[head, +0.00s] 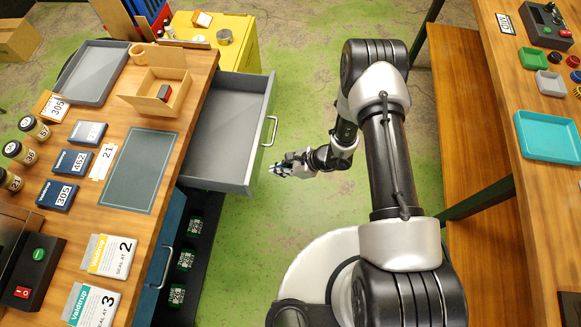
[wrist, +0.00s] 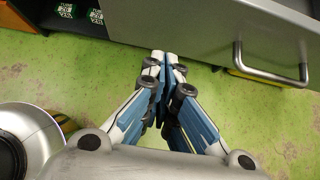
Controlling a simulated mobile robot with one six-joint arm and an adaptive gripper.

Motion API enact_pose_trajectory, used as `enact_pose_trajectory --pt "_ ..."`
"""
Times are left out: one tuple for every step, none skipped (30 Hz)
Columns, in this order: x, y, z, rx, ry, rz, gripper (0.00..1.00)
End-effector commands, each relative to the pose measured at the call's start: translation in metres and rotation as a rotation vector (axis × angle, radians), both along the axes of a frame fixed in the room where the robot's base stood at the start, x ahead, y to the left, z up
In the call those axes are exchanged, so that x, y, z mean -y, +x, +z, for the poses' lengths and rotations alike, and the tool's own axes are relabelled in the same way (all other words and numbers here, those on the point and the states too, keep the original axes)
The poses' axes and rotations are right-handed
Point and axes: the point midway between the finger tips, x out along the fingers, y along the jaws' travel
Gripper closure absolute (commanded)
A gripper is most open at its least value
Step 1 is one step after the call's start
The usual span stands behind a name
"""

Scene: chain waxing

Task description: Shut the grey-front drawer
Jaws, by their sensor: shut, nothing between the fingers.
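The grey-front drawer (head: 225,128) is pulled out from under the left wooden table, and it looks empty inside. Its front panel carries a silver bar handle (head: 272,131). In the wrist view the grey drawer front (wrist: 200,28) spans the top, with the handle (wrist: 270,68) at the right. My gripper (head: 275,169) is shut and empty, just outside the front panel near its lower end in the head view. In the wrist view my gripper (wrist: 166,58) points at the panel, left of the handle. I cannot tell whether the fingertips touch it.
Below the drawer, a blue-front drawer (head: 165,262) and dark green-labelled tubs (head: 186,260) sit under the table. A yellow cabinet (head: 238,42) stands behind. Green floor (head: 310,230) is open between the left table and the right wooden bench (head: 465,120).

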Motion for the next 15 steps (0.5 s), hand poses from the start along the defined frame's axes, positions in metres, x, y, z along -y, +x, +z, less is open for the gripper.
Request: enact_pose_trajectory --pt "-0.009 0.0 -0.005 0.001 0.001 0.004 1.0" --pt "-0.015 0.001 -0.004 0.002 0.001 0.005 1.0" --pt "-0.021 0.001 -0.003 0.002 0.001 0.005 1.0" --pt "-0.024 0.002 -0.003 0.002 0.001 0.004 1.0" --pt "-0.028 0.002 -0.003 0.002 0.0 0.004 1.0" --pt "-0.032 0.002 -0.002 0.001 0.0 0.003 1.0" --pt "-0.034 0.003 -0.002 0.001 0.0 0.002 1.0" --pt "-0.036 0.003 -0.002 0.001 0.0 0.001 1.0" --pt "-0.039 0.003 -0.002 0.001 0.0 0.001 1.0" --pt "-0.04 0.003 -0.002 0.001 0.0 0.001 1.0" --pt "-0.041 0.003 -0.002 0.001 0.0 0.001 1.0" --pt "-0.042 0.003 -0.002 0.001 0.0 0.001 1.0" --pt "-0.042 0.003 -0.002 0.0 0.0 0.0 1.0" --pt "-0.042 0.003 -0.002 0.0 0.0 0.0 1.0" --pt "-0.042 0.003 -0.001 0.001 0.0 -0.001 1.0"
